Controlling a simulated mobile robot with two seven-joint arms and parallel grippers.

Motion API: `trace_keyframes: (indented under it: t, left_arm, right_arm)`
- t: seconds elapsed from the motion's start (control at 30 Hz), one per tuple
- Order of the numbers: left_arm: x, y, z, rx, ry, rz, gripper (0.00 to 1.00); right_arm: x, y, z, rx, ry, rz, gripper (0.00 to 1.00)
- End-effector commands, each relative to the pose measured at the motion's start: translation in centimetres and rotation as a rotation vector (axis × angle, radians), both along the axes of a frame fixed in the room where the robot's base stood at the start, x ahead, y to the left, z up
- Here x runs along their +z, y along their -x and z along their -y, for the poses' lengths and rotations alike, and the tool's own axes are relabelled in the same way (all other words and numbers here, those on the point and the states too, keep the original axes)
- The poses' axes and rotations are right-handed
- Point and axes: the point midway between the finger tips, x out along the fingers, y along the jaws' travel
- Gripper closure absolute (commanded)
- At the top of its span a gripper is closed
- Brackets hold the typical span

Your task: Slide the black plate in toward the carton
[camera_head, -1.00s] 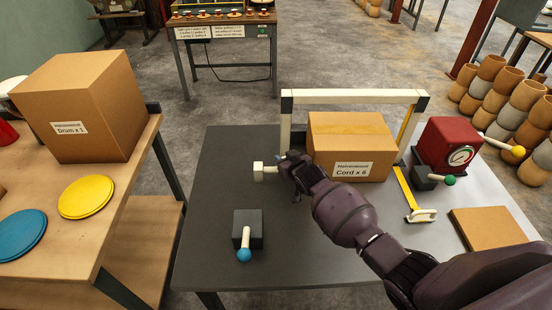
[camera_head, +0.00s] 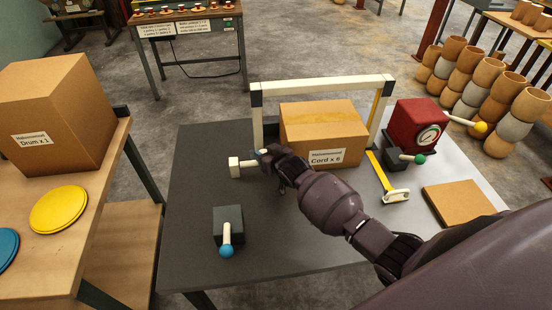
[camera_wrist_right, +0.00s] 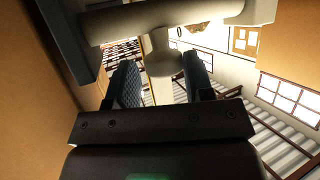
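The carton labelled "Cord x 6" (camera_head: 325,137) stands on the dark table under a white frame. A white handle (camera_head: 236,167) sticks out to its left. My right gripper (camera_head: 264,156) is at the handle, left of the carton. In the right wrist view its two fingers (camera_wrist_right: 161,84) are apart, with the white stem (camera_wrist_right: 161,58) between them and gaps showing beside it. A dark slab (camera_wrist_right: 42,32) at the upper left there may be the black plate; in the head view the plate is mostly hidden behind my gripper. My left gripper is out of view.
A white frame with black corners (camera_head: 320,88) arches over the carton. A dark block with a blue-knobbed lever (camera_head: 228,226) sits in front. The red gauge box (camera_head: 412,122), a yellow strap (camera_head: 378,170) and a flat brown panel (camera_head: 457,203) are to the right.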

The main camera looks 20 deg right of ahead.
Motion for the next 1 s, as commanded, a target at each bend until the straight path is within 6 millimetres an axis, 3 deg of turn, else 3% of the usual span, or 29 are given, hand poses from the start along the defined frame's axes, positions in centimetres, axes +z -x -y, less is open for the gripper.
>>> trace_keyframes:
  t: [0.53, 1.0]
  left_arm:
    - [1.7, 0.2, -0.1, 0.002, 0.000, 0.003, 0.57]
    - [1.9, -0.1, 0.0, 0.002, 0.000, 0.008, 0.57]
  right_arm:
    - [3.3, 7.5, 1.0, -0.001, 0.001, 0.002, 0.55]
    - [3.7, 8.6, 1.0, -0.001, 0.001, 0.002, 0.55]
